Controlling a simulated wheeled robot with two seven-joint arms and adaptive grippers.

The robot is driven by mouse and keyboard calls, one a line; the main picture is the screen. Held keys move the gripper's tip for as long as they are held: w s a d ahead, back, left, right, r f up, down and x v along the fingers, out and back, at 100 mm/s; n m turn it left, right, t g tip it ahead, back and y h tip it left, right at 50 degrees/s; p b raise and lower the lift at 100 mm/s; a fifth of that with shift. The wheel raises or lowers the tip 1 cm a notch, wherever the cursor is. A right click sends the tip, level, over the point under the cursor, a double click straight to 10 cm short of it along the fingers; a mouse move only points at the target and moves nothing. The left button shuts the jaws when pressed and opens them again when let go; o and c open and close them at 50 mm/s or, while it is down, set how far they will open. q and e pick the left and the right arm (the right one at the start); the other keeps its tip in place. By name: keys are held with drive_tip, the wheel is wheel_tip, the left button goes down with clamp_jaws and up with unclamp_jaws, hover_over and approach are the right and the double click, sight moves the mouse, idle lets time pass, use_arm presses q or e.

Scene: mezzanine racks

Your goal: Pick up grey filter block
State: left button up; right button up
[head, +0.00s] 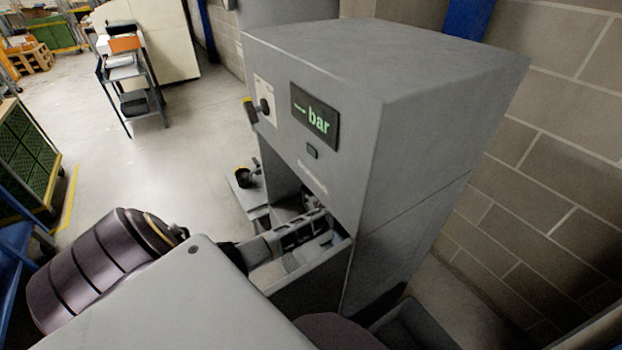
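A grey cabinet machine (420,120) with a dark display reading "— bar" (314,117) stands in front of me. Its lower front has an open bay with a tray-like grey wall (318,280). My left gripper (318,228) reaches into this bay from the left. Its fingertips are small and in shadow, so I cannot tell whether it is open or shut, or whether it touches anything. A pale grey surface (290,262) shows just below the gripper; I cannot tell if it is the grey filter block. No filter block is clearly visible. My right gripper is out of view.
A black and yellow knob (250,110) sticks out of the machine's front, and a black knob (243,177) sits lower left. A block wall (540,170) stands close behind the machine. A cart (133,85) and green crates (22,155) stand farther left; the floor between is clear.

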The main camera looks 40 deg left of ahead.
use_arm(q)
drive_tip(key=c, duration=0.7)
drive_tip(key=shift+r+p, duration=0.3)
drive_tip(key=shift+r, duration=4.7)
